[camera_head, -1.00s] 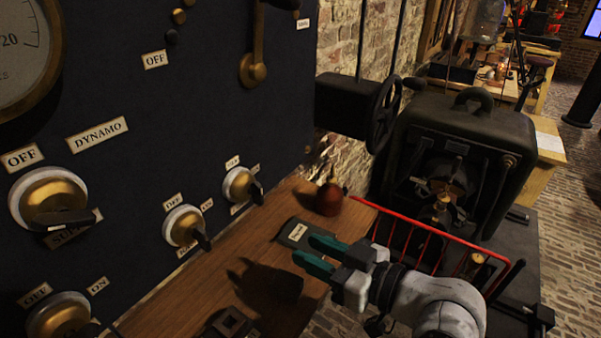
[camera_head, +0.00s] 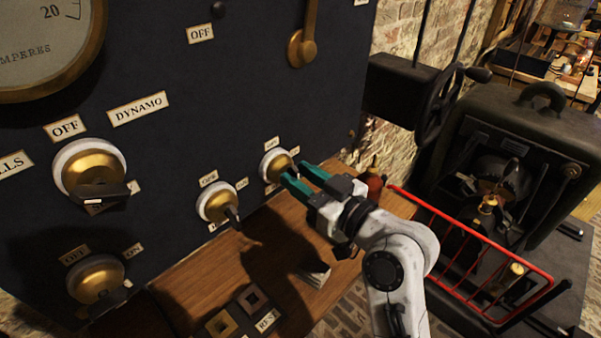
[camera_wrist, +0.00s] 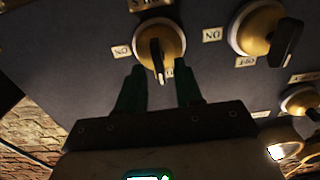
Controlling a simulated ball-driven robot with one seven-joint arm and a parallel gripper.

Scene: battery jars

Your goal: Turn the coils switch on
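A small round switch (camera_head: 274,163) with a white rim, brass face and dark lever sits at the right end of the dark panel's lower row. In the wrist view, which is upside down, this switch (camera_wrist: 172,38) has an ON plate at its left and a name plate ending in S, mostly cut off, at the top. Its lever points down in that view, away from the ON plate. My gripper (camera_head: 297,174) is open, its green fingers (camera_wrist: 160,88) apart with the lever's end at or just ahead of the gap. I cannot tell whether they touch it.
A similar switch (camera_head: 217,203) is close on the left; two others (camera_head: 90,170) (camera_head: 95,278) are farther left. A wooden shelf (camera_head: 190,272) lies below, with a red bottle (camera_head: 373,186) near its end. A red rail (camera_head: 470,222) fronts the dark machine (camera_head: 530,130) at right.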

